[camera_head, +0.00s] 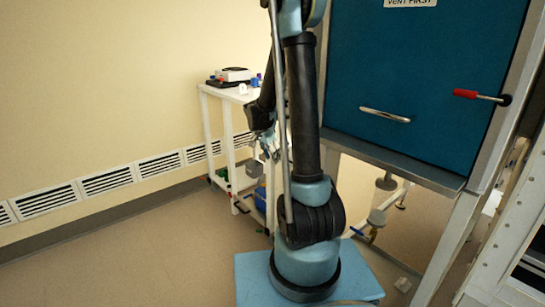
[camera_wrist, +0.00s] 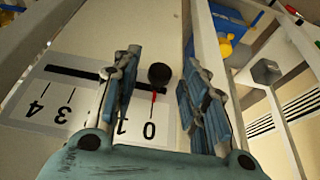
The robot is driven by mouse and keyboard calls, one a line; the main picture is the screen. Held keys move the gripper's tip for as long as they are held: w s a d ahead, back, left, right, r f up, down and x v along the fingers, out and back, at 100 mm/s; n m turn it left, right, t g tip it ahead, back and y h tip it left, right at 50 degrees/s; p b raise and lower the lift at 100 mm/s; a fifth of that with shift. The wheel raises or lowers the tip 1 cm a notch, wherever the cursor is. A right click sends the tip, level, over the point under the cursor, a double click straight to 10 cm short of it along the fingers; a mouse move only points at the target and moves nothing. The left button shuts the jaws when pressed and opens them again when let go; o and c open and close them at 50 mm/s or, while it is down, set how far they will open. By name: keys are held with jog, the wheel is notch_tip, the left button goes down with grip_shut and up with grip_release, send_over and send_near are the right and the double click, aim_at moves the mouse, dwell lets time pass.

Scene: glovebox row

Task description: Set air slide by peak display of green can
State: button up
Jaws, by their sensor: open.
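In the wrist view my gripper (camera_wrist: 162,60) is open, its two blue padded fingers on either side of a dark round knob (camera_wrist: 159,74). No clear contact with the knob shows. The knob has a red pointer and sits at the end of a black slot on a white scale plate (camera_wrist: 60,121). The scale shows 0, 1, 3 and 4; the left finger covers part of it. The pointer is at or close to the 0 mark. I cannot make out a green can or its peak display in either view.
A white cart (camera_head: 225,92) with a dark device on top stands by the wall. A blue cabinet door (camera_head: 420,75) with a metal handle (camera_head: 385,114) and a red-gripped lever (camera_head: 480,96) is at the right. Wall vents (camera_head: 107,180) run along the left. Open floor lies at the lower left.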

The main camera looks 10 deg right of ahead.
grip_shut()
jog(key=shift+s+d, duration=0.4)
jog(key=shift+s, duration=0.25)
jog(key=shift+s+d, duration=0.35)
jog(key=shift+s, duration=0.3)
grip_release()
jog(key=v, duration=1.2)
